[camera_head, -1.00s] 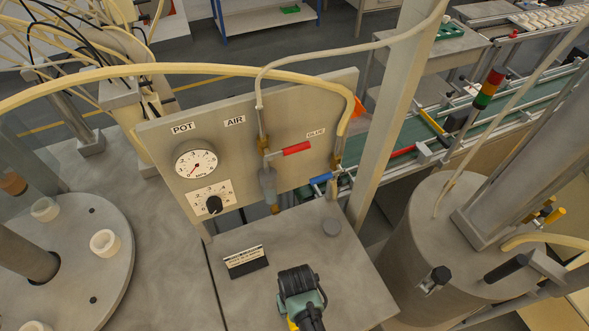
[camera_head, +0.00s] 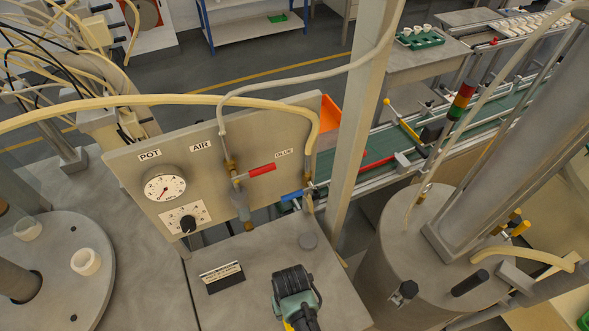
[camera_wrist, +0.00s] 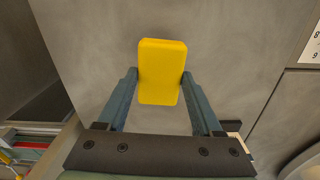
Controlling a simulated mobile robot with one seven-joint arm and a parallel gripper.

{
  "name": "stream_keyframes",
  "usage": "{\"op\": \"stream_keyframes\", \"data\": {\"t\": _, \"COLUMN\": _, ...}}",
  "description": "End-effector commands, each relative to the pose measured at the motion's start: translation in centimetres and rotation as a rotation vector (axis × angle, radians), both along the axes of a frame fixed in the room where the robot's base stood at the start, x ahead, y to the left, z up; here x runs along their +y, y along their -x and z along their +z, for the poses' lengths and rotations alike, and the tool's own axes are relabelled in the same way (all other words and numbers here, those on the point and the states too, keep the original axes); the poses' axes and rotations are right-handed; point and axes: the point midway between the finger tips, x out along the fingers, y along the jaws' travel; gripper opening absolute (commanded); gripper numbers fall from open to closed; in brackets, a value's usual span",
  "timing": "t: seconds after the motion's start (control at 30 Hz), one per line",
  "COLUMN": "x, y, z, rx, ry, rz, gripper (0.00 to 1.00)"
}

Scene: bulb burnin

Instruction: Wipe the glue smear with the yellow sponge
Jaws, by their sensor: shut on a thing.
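The yellow sponge (camera_wrist: 162,60) is a rounded block in the middle of the wrist view. My gripper (camera_wrist: 161,78) is shut on it, with one blue-grey finger on each side. In the head view, the dark and teal end of my arm (camera_head: 295,287) is over the grey bench top (camera_head: 255,262), in front of the panel. A sliver of yellow shows below it at the bottom edge, but I cannot tell whether it is the sponge. I cannot make out a glue smear in either view.
The grey panel (camera_head: 215,165) with gauge, knob, and red and blue valve handles stands behind the bench. A small label stand (camera_head: 222,277) is left of my arm. A post (camera_head: 355,130) and large grey tank (camera_head: 425,270) stand right. A round plate (camera_head: 60,275) with white cups is left.

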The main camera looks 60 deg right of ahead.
Motion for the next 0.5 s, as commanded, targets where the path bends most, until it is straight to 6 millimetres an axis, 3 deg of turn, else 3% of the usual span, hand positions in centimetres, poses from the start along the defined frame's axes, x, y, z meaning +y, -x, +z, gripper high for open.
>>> {"op": "stream_keyframes", "data": {"t": 0.3, "x": -0.1, "y": -0.7, "z": 3.4, "rx": -0.001, "ry": 0.001, "rz": 0.002, "gripper": 0.23}}
{"op": "stream_keyframes", "data": {"t": 0.5, "x": -0.1, "y": -1.0, "z": 4.3, "rx": 0.000, "ry": 0.000, "rz": 0.003, "gripper": 0.23}}
